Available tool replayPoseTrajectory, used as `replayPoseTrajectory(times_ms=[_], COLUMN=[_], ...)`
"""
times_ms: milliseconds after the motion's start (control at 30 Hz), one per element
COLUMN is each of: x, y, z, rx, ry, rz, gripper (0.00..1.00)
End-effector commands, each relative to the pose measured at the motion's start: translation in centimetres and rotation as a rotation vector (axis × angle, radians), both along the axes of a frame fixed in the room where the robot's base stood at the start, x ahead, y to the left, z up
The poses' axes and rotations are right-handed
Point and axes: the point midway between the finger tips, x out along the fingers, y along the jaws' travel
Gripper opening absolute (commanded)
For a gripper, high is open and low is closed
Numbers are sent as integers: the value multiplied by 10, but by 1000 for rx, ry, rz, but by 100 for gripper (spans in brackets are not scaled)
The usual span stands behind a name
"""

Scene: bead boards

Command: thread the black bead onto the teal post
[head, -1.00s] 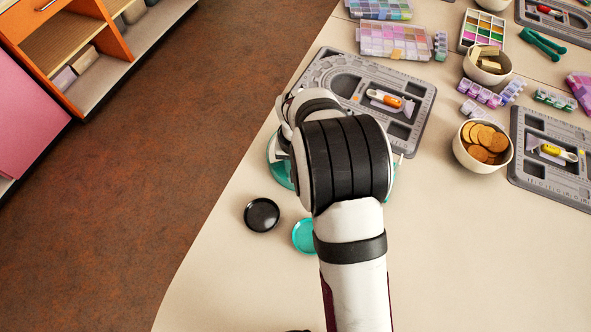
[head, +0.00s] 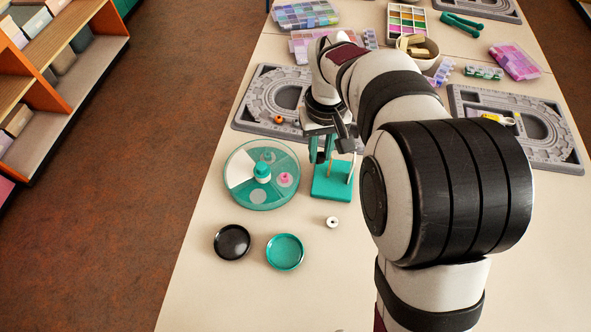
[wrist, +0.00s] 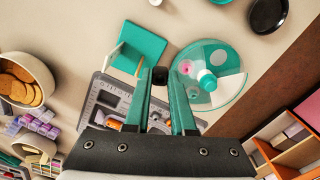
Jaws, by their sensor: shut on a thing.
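My gripper (wrist: 161,80) is shut on the black bead (wrist: 160,75), which shows between the fingertips in the wrist view. The block, also in the wrist view (wrist: 146,46), carries upright posts. The bead is apart from the teal post. My fingers partly hide the posts in the head view.
A round teal-rimmed case (head: 232,198) stands left of the block. A black dish (head: 232,242) and a teal dish (head: 285,251) lie in front, with a white bead (head: 332,222) close by. A grey bead board (head: 253,115) lies behind. The front table is mostly clear.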

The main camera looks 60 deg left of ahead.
Motion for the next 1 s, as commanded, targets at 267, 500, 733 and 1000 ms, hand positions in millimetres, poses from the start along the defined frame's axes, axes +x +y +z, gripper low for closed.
replayPoseTrajectory(times_ms=[267, 500, 733, 1000], x=[44, 43, 43, 43], y=[6, 6, 7, 7], z=[26, -1, -17, -18], rx=[2, 1, 2, 3], ry=[1, 2, 0, 0], rz=[20, 20, 21, 20], gripper=[0, 0, 0, 0])
